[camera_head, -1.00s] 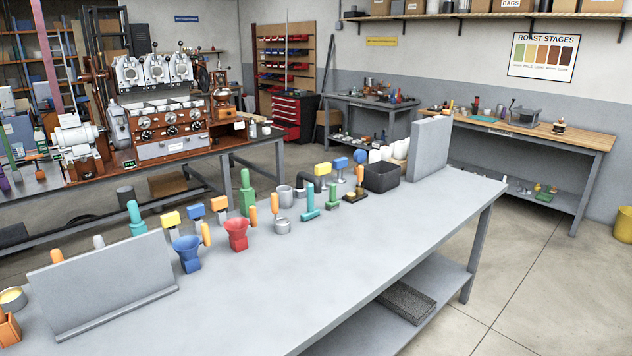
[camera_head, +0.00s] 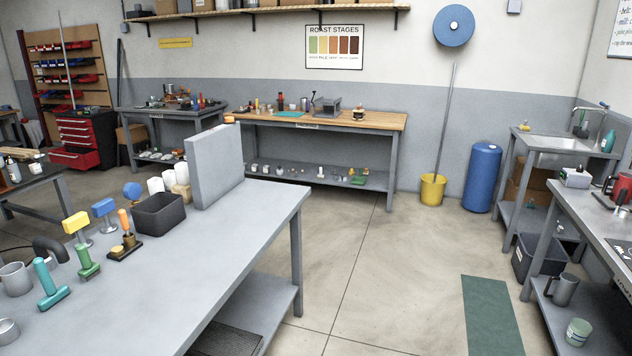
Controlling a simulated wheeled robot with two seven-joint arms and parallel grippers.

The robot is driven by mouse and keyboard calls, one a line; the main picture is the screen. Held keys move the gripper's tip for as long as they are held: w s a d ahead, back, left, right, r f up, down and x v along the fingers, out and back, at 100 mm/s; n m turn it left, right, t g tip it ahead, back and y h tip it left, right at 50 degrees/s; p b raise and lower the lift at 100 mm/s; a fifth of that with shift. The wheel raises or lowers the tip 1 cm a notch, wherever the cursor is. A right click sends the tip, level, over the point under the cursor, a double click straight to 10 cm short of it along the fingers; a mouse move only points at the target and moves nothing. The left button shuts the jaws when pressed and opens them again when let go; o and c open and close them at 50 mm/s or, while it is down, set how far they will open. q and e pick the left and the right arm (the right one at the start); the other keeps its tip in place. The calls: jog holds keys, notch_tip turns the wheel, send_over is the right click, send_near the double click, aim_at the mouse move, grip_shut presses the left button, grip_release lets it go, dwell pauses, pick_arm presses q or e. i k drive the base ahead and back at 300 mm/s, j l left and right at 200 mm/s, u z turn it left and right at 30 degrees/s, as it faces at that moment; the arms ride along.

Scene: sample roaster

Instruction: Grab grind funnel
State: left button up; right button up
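No grind funnel shows clearly in the head view now. The blue and red funnel-shaped pieces seen earlier on the grey table (camera_head: 225,240) are out of the picture. Part of that table fills the lower left, with several tools at its left end. Among them are a teal T-shaped tool (camera_head: 48,283), a green-handled tool (camera_head: 85,260), an orange-handled tool (camera_head: 125,232) and a grey cup (camera_head: 14,278). Neither of my grippers is in view.
A black bin (camera_head: 160,213) and an upright grey panel (camera_head: 215,165) stand on the table. A wooden-topped bench (camera_head: 370,119) is along the back wall. A yellow bucket (camera_head: 433,189), blue barrel (camera_head: 482,178) and sink stand (camera_head: 560,145) are right.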

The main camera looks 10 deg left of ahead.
aim_at(39, 161)
jog(key=i+z, duration=0.25)
jog(key=i, duration=3.9)
jog(key=i+u, duration=0.3)
jog(key=i, duration=0.4)
jog(key=i+l+u, duration=0.2)
jog(key=i+u, duration=0.15)
jog(key=i, duration=0.35)
jog(key=i+j+u, duration=0.15)
jog(key=i+u, duration=0.4)
jog(key=u, duration=0.2)
jog(key=i+u, duration=0.4)
jog(key=i+l+u, duration=0.1)
jog(key=u, duration=0.3)
jog(key=i+j+u, duration=0.1)
jog(key=i+u, duration=0.3)
jog(key=i, duration=0.35)
jog(key=i+l+u, duration=0.1)
jog(key=i+u, duration=0.3)
jog(key=i, duration=0.35)
jog(key=i+l+u, duration=0.1)
jog(key=i, duration=1.3)
jog(key=i+u, duration=0.35)
jog(key=i, duration=0.3)
jog(key=i+u, duration=0.35)
jog(key=i, duration=0.3)
